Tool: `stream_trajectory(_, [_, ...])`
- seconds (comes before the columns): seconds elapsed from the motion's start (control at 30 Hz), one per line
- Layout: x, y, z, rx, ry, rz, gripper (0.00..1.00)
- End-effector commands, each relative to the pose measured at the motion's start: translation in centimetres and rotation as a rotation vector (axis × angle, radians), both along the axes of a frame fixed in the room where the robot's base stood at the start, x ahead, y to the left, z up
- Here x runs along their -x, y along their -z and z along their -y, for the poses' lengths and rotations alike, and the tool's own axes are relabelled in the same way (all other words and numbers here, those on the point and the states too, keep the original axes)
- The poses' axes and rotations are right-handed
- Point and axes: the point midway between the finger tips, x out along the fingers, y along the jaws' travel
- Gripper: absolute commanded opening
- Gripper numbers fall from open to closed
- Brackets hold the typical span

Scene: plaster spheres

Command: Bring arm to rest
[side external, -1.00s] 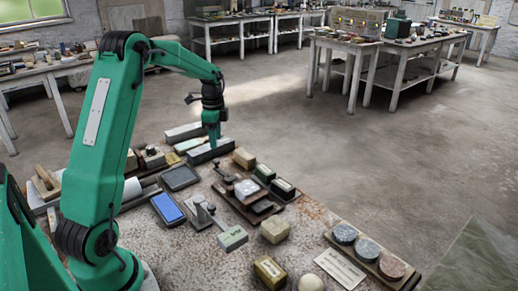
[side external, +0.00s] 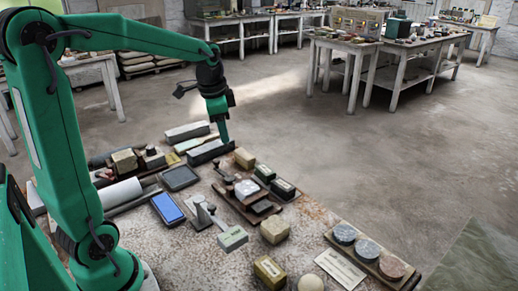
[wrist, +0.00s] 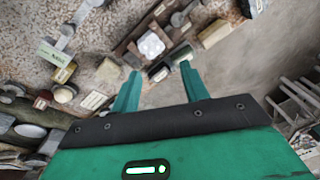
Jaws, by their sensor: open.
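My gripper (side external: 224,132) hangs over the far edge of the worktable in the side view, pointing down, close to the dark grey block (side external: 210,152). In the wrist view my gripper (wrist: 160,80) shows two green fingers spread apart with nothing between them. My green arm reaches across from the left. A whitish plaster sphere (side external: 311,284) sits at the table's front edge, partly cut off by the frame.
Open concrete floor (side external: 290,130) lies beyond the table.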

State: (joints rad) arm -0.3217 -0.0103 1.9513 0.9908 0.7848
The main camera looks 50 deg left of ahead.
Motion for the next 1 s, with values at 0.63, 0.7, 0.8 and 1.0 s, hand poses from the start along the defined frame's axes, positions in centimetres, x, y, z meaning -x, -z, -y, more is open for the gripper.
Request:
stream_trajectory(0.63, [10.2, -2.6, 9.7, 0.114, -0.281, 0.216, 0.45])
stream_trajectory(0.7, [11.3, -2.4, 10.4, 0.134, -0.310, 0.236, 0.45])
stream_trajectory(0.8, [12.7, -2.1, 11.2, 0.164, -0.350, 0.263, 0.45])
stream_trajectory(1.0, [14.6, -1.4, 12.2, 0.207, -0.403, 0.294, 0.45])
